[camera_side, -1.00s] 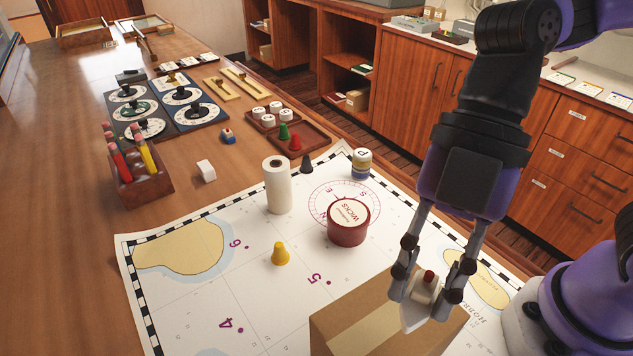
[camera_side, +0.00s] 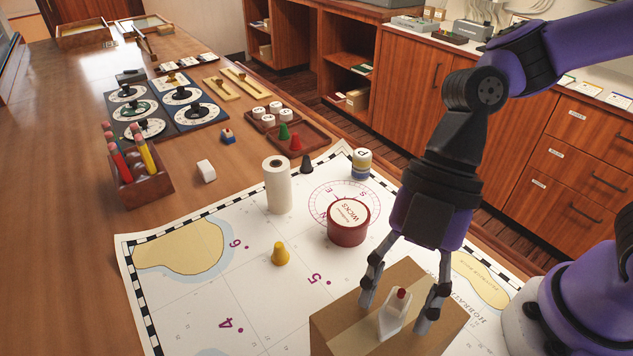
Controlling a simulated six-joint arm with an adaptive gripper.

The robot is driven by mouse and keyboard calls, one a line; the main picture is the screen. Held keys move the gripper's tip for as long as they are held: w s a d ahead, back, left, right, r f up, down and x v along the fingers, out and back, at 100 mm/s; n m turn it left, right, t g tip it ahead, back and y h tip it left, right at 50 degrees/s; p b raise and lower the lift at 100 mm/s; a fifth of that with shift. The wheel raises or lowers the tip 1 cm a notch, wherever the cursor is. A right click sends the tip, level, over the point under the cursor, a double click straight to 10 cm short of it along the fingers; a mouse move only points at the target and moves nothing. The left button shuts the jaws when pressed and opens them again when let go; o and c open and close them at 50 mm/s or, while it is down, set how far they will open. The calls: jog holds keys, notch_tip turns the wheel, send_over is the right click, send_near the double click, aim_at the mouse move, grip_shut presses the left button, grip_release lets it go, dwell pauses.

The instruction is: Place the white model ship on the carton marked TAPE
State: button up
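The white model ship (camera_side: 392,317) with a red top stands on the brown carton (camera_side: 344,322) in the lower middle of the side view. No TAPE marking is readable on the carton from here. My gripper (camera_side: 397,306) is open, with one finger on each side of the ship. A gap shows between the ship and each finger. The fingertips are low, near the carton's top.
A red round WICKS tin (camera_side: 348,222) stands behind the carton on the chart (camera_side: 215,290). The chart's left part is mostly clear.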

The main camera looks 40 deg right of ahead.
jog(key=v, duration=0.7)
jog(key=shift+w+d+r, duration=0.1)
jog(key=shift+w+r, duration=0.05)
jog(key=shift+r, duration=0.1)
jog(key=m, duration=0.1)
jog(key=w+d+m+t, duration=0.1)
jog(key=m, duration=0.1)
jog(key=w+d+m+t, duration=0.1)
jog(key=m, duration=0.1)
jog(key=w+d+m+t+h, duration=0.2)
jog(key=d+m+t+h, duration=0.3)
jog(key=d+m, duration=0.9)
jog(key=m+t, duration=0.1)
jog(key=m, duration=0.2)
jog(key=shift+d+f+m, duration=0.25)
jog(key=shift+f+m, duration=0.1)
jog(key=shift+m, duration=0.05)
